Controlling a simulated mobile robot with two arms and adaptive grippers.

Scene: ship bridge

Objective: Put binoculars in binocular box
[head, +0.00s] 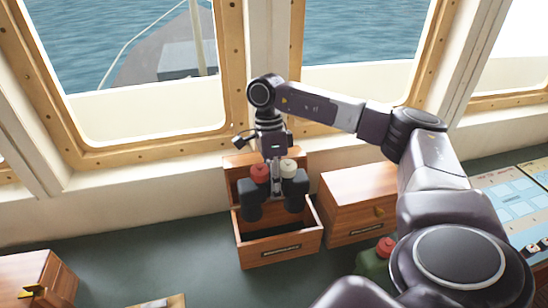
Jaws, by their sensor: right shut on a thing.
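The binoculars (251,204) are dark, with one red and one white eyepiece end upward. My right gripper (275,186) is shut on them at the middle, between the two barrels, and points down. They hang over the open wooden binocular box (279,251), toward its back side. The box has a label plate on its front, and its lid stands raised behind the binoculars. The lower barrel ends overlap the box opening in the picture; I cannot tell how deep they sit. My left gripper is not in view.
A closed wooden box (357,205) stands close to the right of the open one. A green thing with a red top (374,260) is partly hidden by my right arm. Another wooden box (34,276) is at the lower left. Dark counter (150,256) lies clear between. Windows are behind.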

